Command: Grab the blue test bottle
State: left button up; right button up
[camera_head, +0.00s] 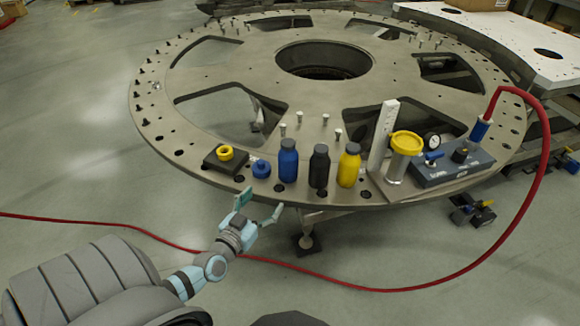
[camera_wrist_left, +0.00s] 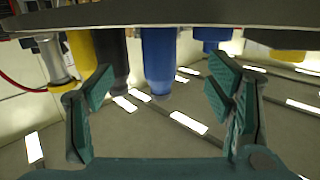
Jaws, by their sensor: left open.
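The blue test bottle (camera_head: 288,160) stands upright near the front rim of the round turret plate (camera_head: 200,180), just left of a black bottle (camera_head: 319,168). My left gripper (camera_head: 260,208) is open and empty in front of the plate's rim, a little left of and nearer than the blue bottle. In the left wrist view, which appears upside down, the blue bottle (camera_wrist_left: 158,62) shows beyond and between the spread fingers (camera_wrist_left: 162,85), apart from both. Its lower end is hidden there by the plate edge (camera_wrist_left: 160,17). My right gripper is not in view.
A yellow bottle (camera_head: 349,166) stands right of the black one. A small blue part (camera_head: 261,168) and a yellow ring (camera_head: 225,153) on a dark block stand left. A yellow-topped cylinder (camera_head: 405,150) and gauge box (camera_head: 452,167) stand right. A red hose (camera_head: 400,290) loops in front.

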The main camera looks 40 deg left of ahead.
aim_at(283, 170)
pick_arm(q)
jog(key=shift+t, duration=0.5)
jog(key=w+r+b, duration=0.1)
jog(key=w, duration=0.2)
jog(key=w+a+r+b, duration=0.1)
jog(key=w, duration=0.3)
jog(key=w+r+b, duration=0.1)
jog(key=w, duration=0.2)
jog(key=shift+w+a+r, duration=0.1)
jog(key=shift+w+a, duration=0.05)
jog(key=shift+a, duration=0.15)
jog(key=w+b, duration=0.2)
jog(key=w+f+b, duration=0.1)
jog(key=w, duration=0.1)
jog(key=shift+a, duration=0.4)
jog(key=shift+w, duration=0.35)
jog(key=shift+r, duration=0.15)
jog(key=c, duration=1.8)
